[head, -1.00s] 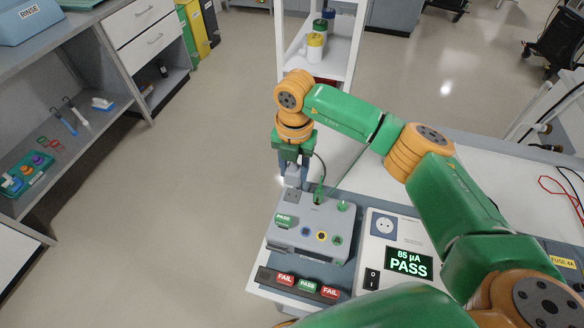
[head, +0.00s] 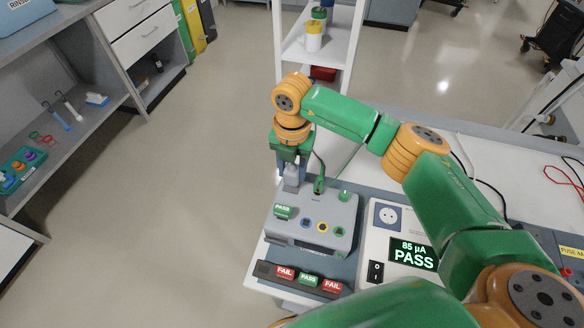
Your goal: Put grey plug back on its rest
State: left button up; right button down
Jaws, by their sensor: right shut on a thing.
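My right gripper (head: 291,170) points down at the back left corner of the grey tester box (head: 338,222). It is shut on the grey plug (head: 291,182), of which only a small part shows below the fingers. The plug is at or just above the box's back left corner; I cannot tell whether it touches. The rest is not clearly distinguishable there, as the gripper and plug cover that spot. A cord runs up beside the gripper. My left gripper is not in view.
A green plug (head: 319,186) stands at the box's back edge, close right of the gripper. A label strip (head: 308,281) lies in front. A meter (head: 411,254) reading 85 µA PASS is to the right. A white shelf (head: 342,60) stands behind; floor is clear to the left.

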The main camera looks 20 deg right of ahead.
jog(key=shift+f+b, duration=0.9)
jog(key=shift+f, duration=0.2)
dwell(0.4)
jog(key=shift+c, duration=1.7)
grip_release()
